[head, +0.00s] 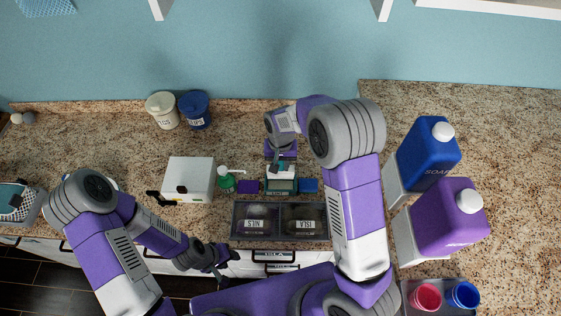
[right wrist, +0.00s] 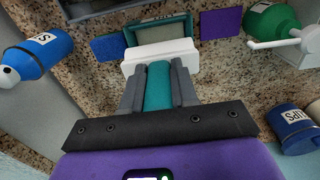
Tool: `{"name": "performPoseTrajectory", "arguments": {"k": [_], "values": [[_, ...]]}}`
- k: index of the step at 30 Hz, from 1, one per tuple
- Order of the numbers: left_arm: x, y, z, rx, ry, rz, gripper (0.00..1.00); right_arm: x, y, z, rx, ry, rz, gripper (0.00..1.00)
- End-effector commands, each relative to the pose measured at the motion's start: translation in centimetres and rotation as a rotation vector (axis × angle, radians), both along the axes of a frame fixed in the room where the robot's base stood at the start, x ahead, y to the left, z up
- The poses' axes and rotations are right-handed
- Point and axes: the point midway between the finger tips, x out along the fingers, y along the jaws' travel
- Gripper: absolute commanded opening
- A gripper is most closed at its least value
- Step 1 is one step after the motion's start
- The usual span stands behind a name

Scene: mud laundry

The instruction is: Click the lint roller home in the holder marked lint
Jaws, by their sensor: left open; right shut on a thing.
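My right gripper (head: 280,162) is shut on the teal handle of the lint roller; the handle (right wrist: 158,88) shows between the fingers (right wrist: 158,78) in the right wrist view. The roller's white part (right wrist: 160,56) is at the mouth of a teal-framed holder (right wrist: 187,22) on the counter. I cannot tell whether the roller is fully seated. The holder also shows in the head view (head: 280,187), under the gripper; its marking is not readable. My left gripper (head: 222,262) is open and empty near the counter's front edge, left of the dark bin.
Blue (head: 308,185) and purple (head: 248,187) blocks flank the holder. A green container (head: 227,182) and white box (head: 190,165) stand left. A dark two-part bin (head: 281,237) is in front. Large blue (head: 425,155) and purple (head: 445,222) jugs stand right. Tubs (head: 195,112) stand behind.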

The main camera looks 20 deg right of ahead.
Motion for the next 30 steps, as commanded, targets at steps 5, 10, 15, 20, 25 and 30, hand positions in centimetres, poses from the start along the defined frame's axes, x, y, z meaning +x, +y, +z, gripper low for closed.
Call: {"name": "performPoseTrajectory", "arguments": {"k": [5,10,15,20,25,30], "values": [[0.0,0.0,-1.6,0.0,0.0,0.0,0.43,0.0,0.0,-2.2,0.0,0.001,0.0,0.0],[0.0,0.0,-2.8,0.0,0.0,0.0,0.43,0.0,0.0,-3.9,0.0,0.0,-0.001,0.0],[0.0,0.0,-4.0,0.0,0.0,0.0,0.43,0.0,0.0,-5.4,0.0,0.001,0.0,0.0],[0.0,0.0,-4.5,0.0,0.0,0.0,0.43,0.0,0.0,-6.2,0.0,0.001,0.0,0.0],[0.0,0.0,-4.6,0.0,0.0,0.0,0.43,0.0,0.0,-6.3,0.0,0.0,0.0,0.0],[0.0,0.0,-4.5,0.0,0.0,0.0,0.43,0.0,0.0,-6.2,0.0,0.0,0.0,0.0]]}}
